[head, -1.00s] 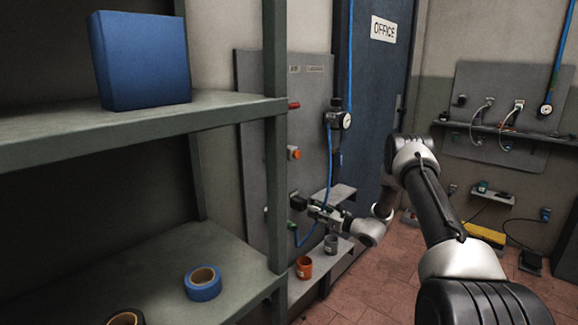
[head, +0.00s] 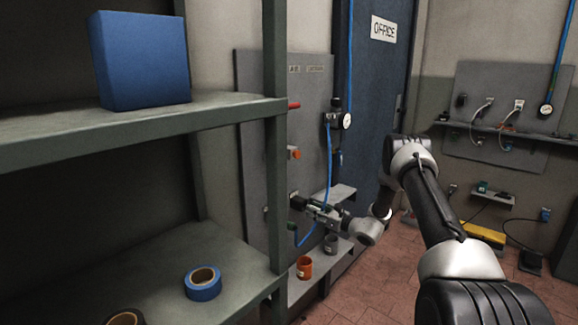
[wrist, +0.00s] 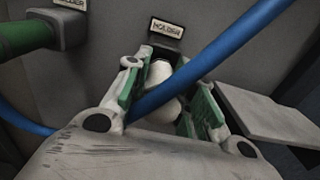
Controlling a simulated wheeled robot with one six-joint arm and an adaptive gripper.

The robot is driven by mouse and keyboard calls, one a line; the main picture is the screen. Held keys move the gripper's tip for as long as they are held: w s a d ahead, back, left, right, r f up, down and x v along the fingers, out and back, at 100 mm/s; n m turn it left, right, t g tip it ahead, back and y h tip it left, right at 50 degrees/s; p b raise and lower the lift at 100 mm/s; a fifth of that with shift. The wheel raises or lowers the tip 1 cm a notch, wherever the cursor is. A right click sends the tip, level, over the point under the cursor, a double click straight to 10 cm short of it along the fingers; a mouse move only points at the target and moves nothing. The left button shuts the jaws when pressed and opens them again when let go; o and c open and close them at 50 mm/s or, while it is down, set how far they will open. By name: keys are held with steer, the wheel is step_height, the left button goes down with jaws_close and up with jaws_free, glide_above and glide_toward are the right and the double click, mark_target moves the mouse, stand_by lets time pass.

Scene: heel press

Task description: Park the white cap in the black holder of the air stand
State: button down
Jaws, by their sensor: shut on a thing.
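The white cap (wrist: 164,74) is between my gripper's green-padded fingers in the wrist view, and my gripper (wrist: 166,92) is shut on it. The cap's far end is up against the dark holder under the "HOLDER" label (wrist: 167,28); I cannot tell how far in it sits. In the head view my gripper (head: 312,207) is at the grey panel of the air stand (head: 255,150), right at the black holder (head: 298,202). The cap is too small to make out there.
A blue hose (wrist: 215,52) crosses in front of the cap and fingers. A second holder with a green cylinder (wrist: 25,38) is at left. A small grey shelf (wrist: 265,112) is close on the right. Orange (head: 304,267) and grey cups (head: 331,244) stand on the ledge below.

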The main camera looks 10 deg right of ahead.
steer(key=shift+x, duration=1.05)
steer(key=c, duration=1.1)
jaws_free()
